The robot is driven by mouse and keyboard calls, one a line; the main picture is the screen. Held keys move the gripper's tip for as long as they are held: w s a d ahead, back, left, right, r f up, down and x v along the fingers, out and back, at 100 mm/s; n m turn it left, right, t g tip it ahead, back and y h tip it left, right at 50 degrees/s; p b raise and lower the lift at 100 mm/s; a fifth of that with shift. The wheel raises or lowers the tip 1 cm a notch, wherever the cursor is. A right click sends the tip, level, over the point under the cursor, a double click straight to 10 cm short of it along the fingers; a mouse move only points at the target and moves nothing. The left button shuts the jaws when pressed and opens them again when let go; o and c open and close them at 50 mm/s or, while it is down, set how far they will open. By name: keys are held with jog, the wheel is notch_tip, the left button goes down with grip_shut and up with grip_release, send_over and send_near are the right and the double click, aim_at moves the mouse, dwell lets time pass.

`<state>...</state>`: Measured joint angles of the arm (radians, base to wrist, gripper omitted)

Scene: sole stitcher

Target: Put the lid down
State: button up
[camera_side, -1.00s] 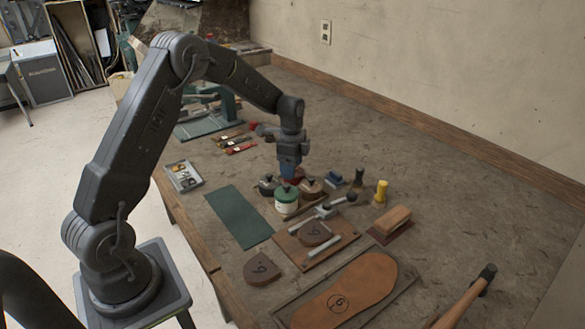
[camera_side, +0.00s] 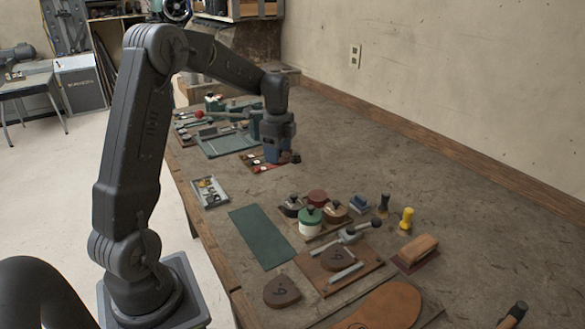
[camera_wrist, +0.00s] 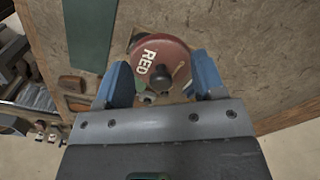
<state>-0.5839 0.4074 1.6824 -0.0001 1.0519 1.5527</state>
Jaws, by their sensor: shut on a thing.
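The lid (camera_wrist: 160,55) is a round dark-red disc marked RED, with a black knob (camera_wrist: 158,83). In the wrist view it lies between the two blue fingers of my gripper (camera_wrist: 163,82), which is shut on it. In the side view my gripper (camera_side: 279,158) is low over the far part of the bench. A small dark-red bit of the lid (camera_side: 293,158) shows at its right; most of it is hidden. Whether the lid touches the bench cannot be told.
Beside the red pot stand a green-and-white jar (camera_side: 310,222) and other dark and brown pots. A green mat (camera_side: 262,238) lies nearer. The bench (camera_side: 370,165) right of my gripper is clear.

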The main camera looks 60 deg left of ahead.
jog(key=s+d+f+m, duration=0.15)
jog(key=s+d, duration=0.25)
jog(key=s, duration=0.5)
jog(key=s+d+f+m, duration=0.1)
jog(key=s+d+m, duration=0.25)
jog(key=s, duration=0.55)
send_over(273, 251)
notch_tip(273, 251, down, 7)
jog(key=shift+a+r, duration=0.15)
jog(key=shift+f, duration=2.15)
jog(key=shift+f, duration=0.15)
jog(key=o, duration=0.9)
